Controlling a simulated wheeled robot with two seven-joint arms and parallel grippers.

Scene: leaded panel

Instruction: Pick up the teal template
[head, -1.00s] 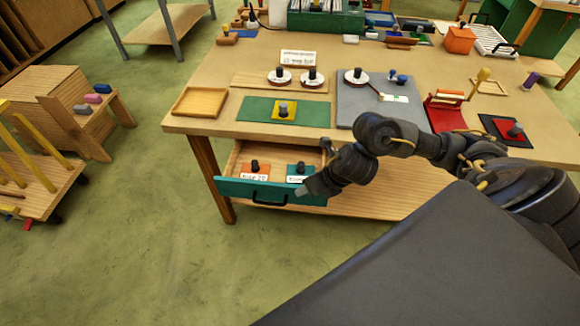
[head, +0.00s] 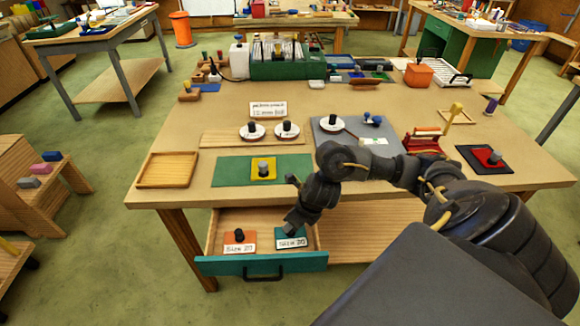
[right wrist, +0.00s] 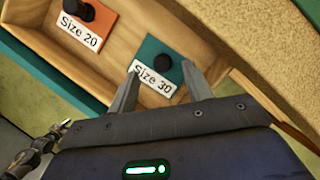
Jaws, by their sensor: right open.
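The teal template (right wrist: 158,62) lies in the open drawer, with a black knob and a white label reading "Size 30" in the right wrist view. It also shows in the head view (head: 302,241), partly hidden by my right gripper (head: 291,227). In the right wrist view my right gripper (right wrist: 162,70) is open, its two fingertips on either side of the knob as seen from there. I cannot tell whether the fingers are level with the knob or above it. My left gripper is not in view.
An orange template (right wrist: 88,22) labelled "Size 20" lies beside the teal one in the drawer (head: 262,264). The drawer's wooden walls surround both. The tabletop (head: 180,130) above holds a green mat (head: 230,172), a wooden tray (head: 167,169) and a grey board (head: 330,137).

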